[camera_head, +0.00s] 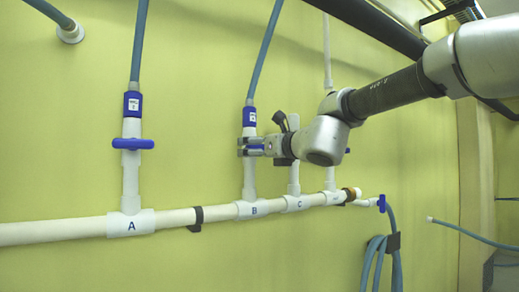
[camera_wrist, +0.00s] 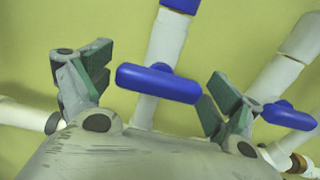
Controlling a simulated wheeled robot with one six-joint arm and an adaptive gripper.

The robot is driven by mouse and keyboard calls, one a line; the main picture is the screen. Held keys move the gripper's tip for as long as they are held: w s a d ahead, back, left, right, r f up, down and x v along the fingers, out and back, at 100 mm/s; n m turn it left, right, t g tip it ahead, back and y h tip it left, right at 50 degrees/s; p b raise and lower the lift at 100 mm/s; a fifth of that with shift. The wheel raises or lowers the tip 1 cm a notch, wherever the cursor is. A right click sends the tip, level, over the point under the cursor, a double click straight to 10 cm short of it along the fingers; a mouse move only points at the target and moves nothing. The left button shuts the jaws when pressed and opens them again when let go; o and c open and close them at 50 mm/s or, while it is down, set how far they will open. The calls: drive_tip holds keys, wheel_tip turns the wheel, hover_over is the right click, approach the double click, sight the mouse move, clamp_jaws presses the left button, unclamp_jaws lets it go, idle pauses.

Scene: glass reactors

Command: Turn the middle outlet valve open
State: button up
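Pipe B (camera_head: 250,180) is a white vertical pipe between pipes A and C. In the wrist view, a blue valve handle (camera_wrist: 158,82) lies crosswise to its white pipe (camera_wrist: 170,40), slightly tilted. My gripper (camera_wrist: 155,88) is open, with one finger to the left of this handle and the other by its right end. A gap shows at the left; contact at the right end is unclear. In the head view, my gripper (camera_head: 246,146) is at pipe B and hides most of its handle.
Pipe A (camera_head: 130,180) has a blue crosswise handle (camera_head: 133,144). Pipe C (camera_head: 294,178) stands close to the right of B. Another blue handle (camera_wrist: 290,113) is just right of my right finger. A horizontal white pipe (camera_head: 60,231) runs below. A blue hose (camera_head: 376,265) hangs at lower right.

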drive_tip(key=c, duration=0.7)
drive_tip(key=shift+o, duration=0.2)
drive_tip(key=shift+n, duration=0.3)
drive_tip(key=n, duration=0.3)
drive_tip(key=shift+n, duration=0.4)
drive_tip(key=n, duration=0.9)
drive_tip(key=shift+n, duration=1.8)
drive_tip(key=shift+f, duration=0.1)
